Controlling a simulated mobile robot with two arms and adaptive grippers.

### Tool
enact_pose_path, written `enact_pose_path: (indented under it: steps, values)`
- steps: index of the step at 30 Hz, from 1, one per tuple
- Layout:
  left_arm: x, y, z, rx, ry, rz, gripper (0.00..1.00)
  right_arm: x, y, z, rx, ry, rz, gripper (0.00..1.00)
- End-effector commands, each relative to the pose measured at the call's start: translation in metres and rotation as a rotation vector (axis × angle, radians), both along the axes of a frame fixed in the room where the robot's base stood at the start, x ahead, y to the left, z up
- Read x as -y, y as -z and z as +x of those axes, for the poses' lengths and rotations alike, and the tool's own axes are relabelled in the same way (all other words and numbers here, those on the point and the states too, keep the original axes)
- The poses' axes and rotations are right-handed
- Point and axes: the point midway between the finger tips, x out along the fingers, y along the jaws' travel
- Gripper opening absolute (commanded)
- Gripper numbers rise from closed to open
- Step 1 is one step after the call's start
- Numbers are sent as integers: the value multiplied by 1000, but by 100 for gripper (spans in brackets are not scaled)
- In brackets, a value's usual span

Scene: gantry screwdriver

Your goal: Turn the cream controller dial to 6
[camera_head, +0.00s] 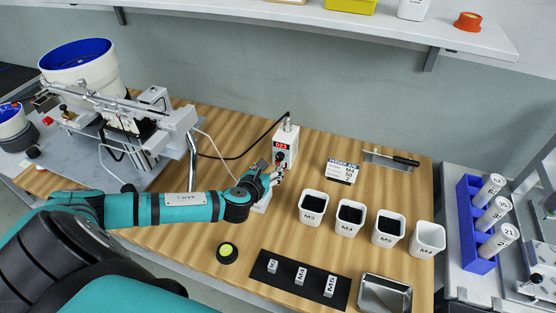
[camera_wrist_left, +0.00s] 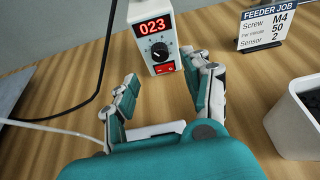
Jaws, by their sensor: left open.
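The cream controller (camera_head: 292,137) stands upright on the wooden table, with a red lit display. It also shows in the left wrist view (camera_wrist_left: 143,36), where the display reads 023. Its black round dial (camera_wrist_left: 160,51) sits below the display, with a pale scale around it; the dial's setting is too small to read for sure. A red switch (camera_wrist_left: 164,69) is below the dial. My left gripper (camera_head: 278,174) is open in front of the controller. In the wrist view its fingers (camera_wrist_left: 165,82) are spread to either side below the dial, apart from it and empty. My right gripper is not in view.
A sign (camera_head: 341,172) reading M4, 50, 2 stands right of the controller. White bins (camera_head: 313,219), a black mat with labelled blocks (camera_head: 262,279) and a metal tray (camera_head: 385,307) lie nearer. A cable runs left of the controller.

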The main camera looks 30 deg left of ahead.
Motion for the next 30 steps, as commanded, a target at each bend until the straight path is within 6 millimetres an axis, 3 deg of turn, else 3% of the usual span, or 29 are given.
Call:
enact_pose_path:
  steps: [3,9,15,23,30]
  values:
    - [-5,10,24,0,-3,-2,49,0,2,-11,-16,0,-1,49]
    - [-11,22,52,0,0,-1,49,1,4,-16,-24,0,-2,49]
    - [-13,27,63,0,1,0,49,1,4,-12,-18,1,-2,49]
    - [-14,27,64,-1,1,0,49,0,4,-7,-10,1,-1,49]
    - [-14,27,63,-1,1,0,19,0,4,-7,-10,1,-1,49]
